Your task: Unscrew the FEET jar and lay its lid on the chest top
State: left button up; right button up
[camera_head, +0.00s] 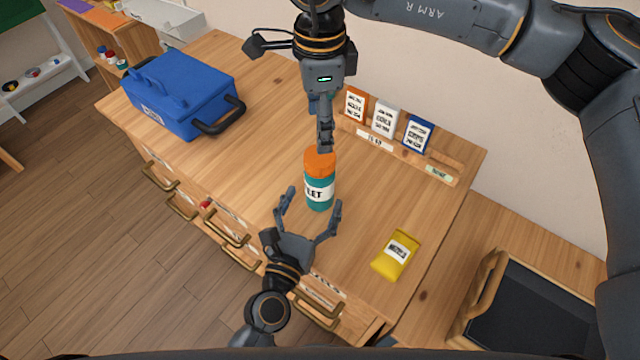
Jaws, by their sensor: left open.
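The jar (319,190) stands upright on the chest top (270,130), with a teal body and a white label of which only the last letters show. Its orange lid (320,162) is on it. My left gripper (310,203) is open, its fingers spread on either side of the jar's lower part from the near side, with gaps visible. My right gripper (325,143) points down from above, its fingertips at the lid's top edge. It is seen edge-on, so its opening and any contact with the lid are unclear.
A blue toolbox (182,90) stands at the chest's left end. Orange, white and blue labelled packets (385,118) line the back edge. A yellow packet (396,254) lies at the right front. Bare wood shows left of the jar and between jar and yellow packet.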

aim_at(315, 198)
pick_arm(q)
jog(key=shift+x, duration=2.2)
grip_shut()
